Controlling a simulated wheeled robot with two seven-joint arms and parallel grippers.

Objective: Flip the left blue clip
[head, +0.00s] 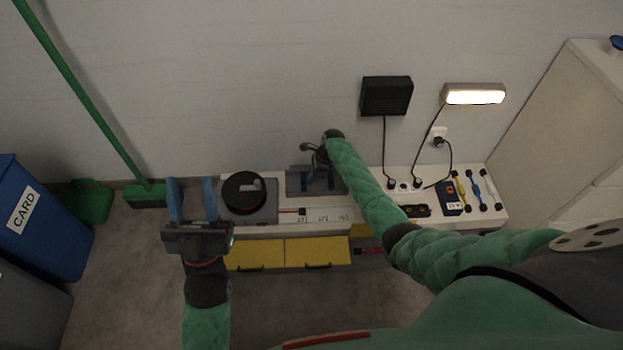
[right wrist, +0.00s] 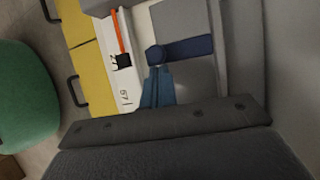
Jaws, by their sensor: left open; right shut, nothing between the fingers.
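In the right wrist view a dark blue clip (right wrist: 188,48) with a rounded end lies across a grey plate (right wrist: 178,18). I cannot tell whether this is the left clip; no second one shows there. My right gripper (right wrist: 157,72) is shut and empty, its blue fingertips right beside the clip's rounded end; I cannot tell whether they touch it. In the head view my right arm and wrist largely hide this spot, and the clip is not clear.
The white bench (head: 405,172) stands against the wall, with a black disc (head: 240,188) on its left and coloured bars (head: 480,190) on its right. Yellow drawers (head: 317,251) are below. A green broom (head: 90,100) and blue bin (head: 35,235) stand left. A cabinet (head: 570,130) is right.

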